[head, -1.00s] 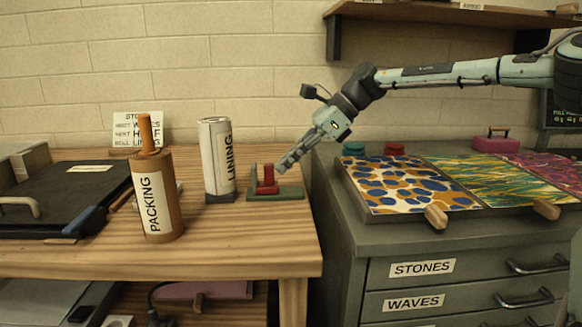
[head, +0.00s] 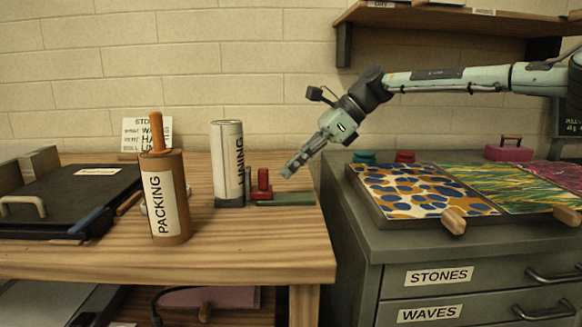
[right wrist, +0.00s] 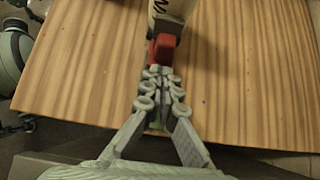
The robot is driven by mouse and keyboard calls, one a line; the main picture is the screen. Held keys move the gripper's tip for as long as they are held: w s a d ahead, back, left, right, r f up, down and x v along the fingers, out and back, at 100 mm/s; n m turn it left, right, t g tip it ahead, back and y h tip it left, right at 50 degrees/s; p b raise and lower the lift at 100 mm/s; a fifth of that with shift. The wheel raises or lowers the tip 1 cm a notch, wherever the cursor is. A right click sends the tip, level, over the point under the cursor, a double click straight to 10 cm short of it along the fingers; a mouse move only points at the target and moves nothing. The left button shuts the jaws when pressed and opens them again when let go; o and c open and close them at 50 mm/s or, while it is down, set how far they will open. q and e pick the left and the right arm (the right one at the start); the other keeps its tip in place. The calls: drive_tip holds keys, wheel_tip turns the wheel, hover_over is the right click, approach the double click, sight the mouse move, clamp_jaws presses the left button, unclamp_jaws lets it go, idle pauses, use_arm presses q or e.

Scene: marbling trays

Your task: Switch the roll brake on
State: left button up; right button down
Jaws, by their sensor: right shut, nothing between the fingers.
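The roll brake is a red block with an upright red knob (head: 264,180) on a flat green base (head: 288,199). It stands on the wooden bench, and the red part sits at the left end of the base, near the LINING roll (head: 228,160). My right gripper (head: 289,171) is shut and empty, pointing down-left, just right of and slightly above the red knob. In the right wrist view the closed fingertips (right wrist: 160,76) are right before the red part (right wrist: 163,48); I cannot tell whether they touch. My left gripper is not in view.
The PACKING roll (head: 165,205) stands on the bench (head: 260,238) left of the LINING roll. A black tray (head: 60,200) lies further left. A grey cabinet (head: 355,240) with patterned sheets (head: 420,190) stands right. Bare bench lies in front of the brake.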

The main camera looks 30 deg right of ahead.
drive_tip(key=d, duration=0.1)
drive_tip(key=s+d+r, duration=0.1)
drive_tip(key=d, duration=0.1)
drive_tip(key=shift+s+d+r, duration=0.35)
drive_tip(key=shift+d, duration=0.05)
drive_tip(key=v, duration=0.7)
drive_tip(key=shift+s+a+r, duration=0.1)
drive_tip(key=shift+s+a, duration=0.05)
